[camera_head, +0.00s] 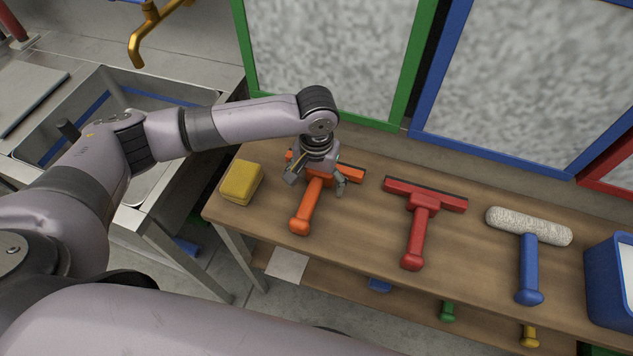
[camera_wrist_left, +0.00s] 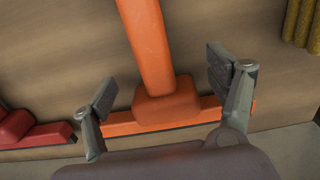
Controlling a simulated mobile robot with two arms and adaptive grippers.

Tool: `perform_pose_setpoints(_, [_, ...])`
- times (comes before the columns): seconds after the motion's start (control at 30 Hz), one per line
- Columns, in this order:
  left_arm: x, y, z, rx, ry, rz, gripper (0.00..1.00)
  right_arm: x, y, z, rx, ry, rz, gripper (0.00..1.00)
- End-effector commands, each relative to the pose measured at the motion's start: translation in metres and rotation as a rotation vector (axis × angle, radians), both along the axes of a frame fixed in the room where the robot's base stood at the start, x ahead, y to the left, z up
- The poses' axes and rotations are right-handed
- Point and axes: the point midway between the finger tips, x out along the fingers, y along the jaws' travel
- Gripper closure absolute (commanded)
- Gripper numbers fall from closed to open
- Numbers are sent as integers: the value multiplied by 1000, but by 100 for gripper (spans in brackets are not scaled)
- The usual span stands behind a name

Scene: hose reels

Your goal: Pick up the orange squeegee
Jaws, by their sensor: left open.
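The orange squeegee (camera_head: 306,207) lies on the wooden bench, its handle toward me and its head toward the wall. My left gripper (camera_head: 318,183) is above the squeegee, near where handle and head join, and hides part of the head. In the left wrist view, my left gripper (camera_wrist_left: 168,88) is open, with one finger on each side of the squeegee's orange handle (camera_wrist_left: 147,45) and block. The fingers look apart from it. I cannot tell the exact height above the bench. My right gripper is not in view.
A yellow sponge (camera_head: 241,182) lies left of the orange squeegee. A red squeegee (camera_head: 418,225) and a blue-handled roller (camera_head: 528,262) lie to its right. A blue bin (camera_head: 606,290) stands at the right end. A metal sink (camera_head: 90,95) with a brass tap (camera_head: 143,30) is at the left.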

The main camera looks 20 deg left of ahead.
Motion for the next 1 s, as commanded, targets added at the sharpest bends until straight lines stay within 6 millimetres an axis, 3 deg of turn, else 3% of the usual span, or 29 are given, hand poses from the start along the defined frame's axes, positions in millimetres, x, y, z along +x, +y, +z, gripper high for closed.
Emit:
perform_pose_setpoints(0.07, [0,0,0,0,0,0,20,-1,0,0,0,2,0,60])
perform_pose_setpoints(1.0, [0,0,0,0,0,0,83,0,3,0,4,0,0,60])
